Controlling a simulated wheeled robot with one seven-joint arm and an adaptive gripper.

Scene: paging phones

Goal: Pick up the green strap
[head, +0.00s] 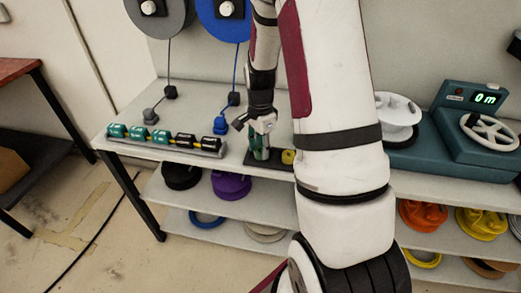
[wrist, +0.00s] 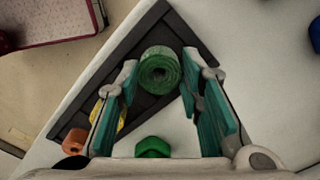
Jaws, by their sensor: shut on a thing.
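The green strap is a rolled green coil (wrist: 160,70) between my fingertips in the wrist view, above a dark tray (wrist: 153,28). My gripper (wrist: 160,80) is shut on the coil, with a teal-padded finger at either side of it. In the head view my gripper (head: 261,153) points down at the front of the bench, over the dark tray. The coil is hard to tell from the teal pads there. I cannot tell whether the coil still touches the tray.
A yellow roll (head: 288,157) sits just right of my gripper. A row of teal and black rolls (head: 160,137) stands left on the white bench (head: 240,165). A teal machine (head: 450,130) stands right. Coloured spools, one purple (head: 231,186), fill the shelves below.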

